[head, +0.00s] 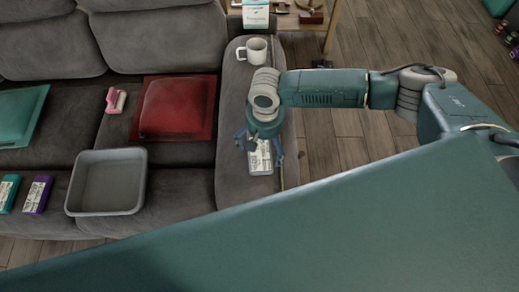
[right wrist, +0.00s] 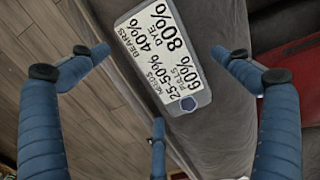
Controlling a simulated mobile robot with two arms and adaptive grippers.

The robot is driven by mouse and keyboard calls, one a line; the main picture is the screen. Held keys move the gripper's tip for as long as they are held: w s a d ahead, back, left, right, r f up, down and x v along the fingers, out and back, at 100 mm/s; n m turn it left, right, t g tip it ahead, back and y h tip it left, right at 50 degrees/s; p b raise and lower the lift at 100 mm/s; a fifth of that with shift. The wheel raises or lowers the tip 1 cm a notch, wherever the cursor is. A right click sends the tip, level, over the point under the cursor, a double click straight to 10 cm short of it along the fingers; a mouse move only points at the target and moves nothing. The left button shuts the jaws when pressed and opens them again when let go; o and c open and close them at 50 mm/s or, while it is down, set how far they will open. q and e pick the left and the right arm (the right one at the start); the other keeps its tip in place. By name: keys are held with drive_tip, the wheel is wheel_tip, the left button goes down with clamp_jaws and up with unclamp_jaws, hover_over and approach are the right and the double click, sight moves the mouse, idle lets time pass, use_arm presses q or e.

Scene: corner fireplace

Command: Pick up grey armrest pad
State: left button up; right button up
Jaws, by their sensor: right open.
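A grey pad (head: 261,158) with a white printed label lies flat on the dark grey sofa armrest (head: 231,178). In the right wrist view the grey pad (right wrist: 160,55) shows clearly, with black text and a small dark hexagon near one end. My right gripper (head: 260,150) points down over the armrest at the pad. Its blue fingers are spread and empty. In the right wrist view the open fingers (right wrist: 150,65) stand around the pad's outline, and the pad appears beyond the fingertips. Its height above the pad is hard to judge. My left gripper is not in view.
A white mug (head: 253,50) stands further back on the armrest. A red cushion (head: 175,107), a pink object (head: 115,101), a grey bin (head: 107,182) and labelled teal (head: 8,192) and purple (head: 38,195) items are on the sofa. Wooden floor (head: 335,125) lies to the right.

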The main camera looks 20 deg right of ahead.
drive_tip(key=shift+f, duration=0.75)
drive_tip(key=shift+c, duration=1)
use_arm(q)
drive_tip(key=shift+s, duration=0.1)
use_arm(e)
drive_tip(key=c, duration=1)
